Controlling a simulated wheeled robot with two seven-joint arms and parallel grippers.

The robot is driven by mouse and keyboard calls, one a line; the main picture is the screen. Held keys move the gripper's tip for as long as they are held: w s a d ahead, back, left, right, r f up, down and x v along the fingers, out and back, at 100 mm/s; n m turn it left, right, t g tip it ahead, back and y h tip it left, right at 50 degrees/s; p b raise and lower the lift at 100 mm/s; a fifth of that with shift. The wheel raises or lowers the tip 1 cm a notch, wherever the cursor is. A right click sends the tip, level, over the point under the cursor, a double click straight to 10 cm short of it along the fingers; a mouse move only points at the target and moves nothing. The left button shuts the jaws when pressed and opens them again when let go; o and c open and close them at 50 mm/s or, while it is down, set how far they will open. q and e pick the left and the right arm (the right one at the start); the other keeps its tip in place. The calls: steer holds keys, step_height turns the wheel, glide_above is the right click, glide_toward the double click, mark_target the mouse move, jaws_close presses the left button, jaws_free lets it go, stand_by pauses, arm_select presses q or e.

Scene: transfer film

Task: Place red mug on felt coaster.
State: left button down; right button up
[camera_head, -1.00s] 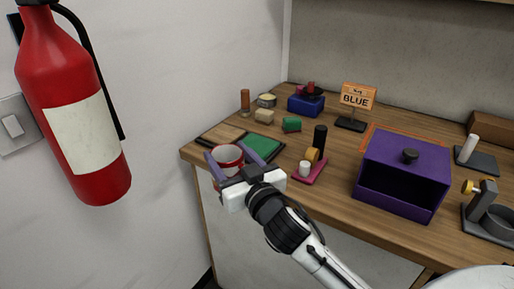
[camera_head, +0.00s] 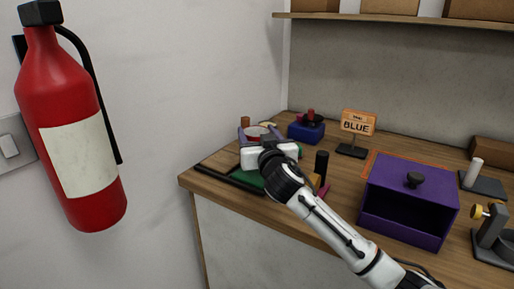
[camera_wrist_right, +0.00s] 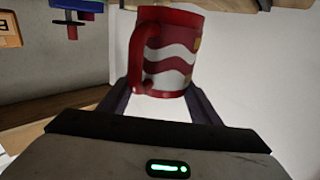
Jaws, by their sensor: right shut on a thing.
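The red mug (camera_head: 257,131) is mostly hidden behind my right gripper in the head view; its rim shows between the fingers. In the right wrist view the mug (camera_wrist_right: 170,55), red with white wavy bands and a handle on the left, looks upright between the two fingers. My right gripper (camera_head: 260,134) is shut on it, over the back left of the table. A flat green square (camera_head: 250,181), possibly the felt coaster, lies in front of the gripper, partly covered by the arm. Whether the mug touches anything below cannot be told. My left gripper is not in view.
A blue box (camera_head: 306,131) with a red-knobbed thing on top is right of the mug. A black cylinder (camera_head: 321,165) stands near my arm. The wall and red fire extinguisher (camera_head: 70,130) are left.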

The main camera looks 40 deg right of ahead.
steer(key=shift+f, duration=1.55)
steer(key=shift+f, duration=0.15)
steer(key=o, duration=1.7)
steer(key=shift+r, duration=0.2)
steer(key=b+v, duration=0.1)
steer(key=v, duration=1.1)
steer(key=shift+f, duration=0.15)
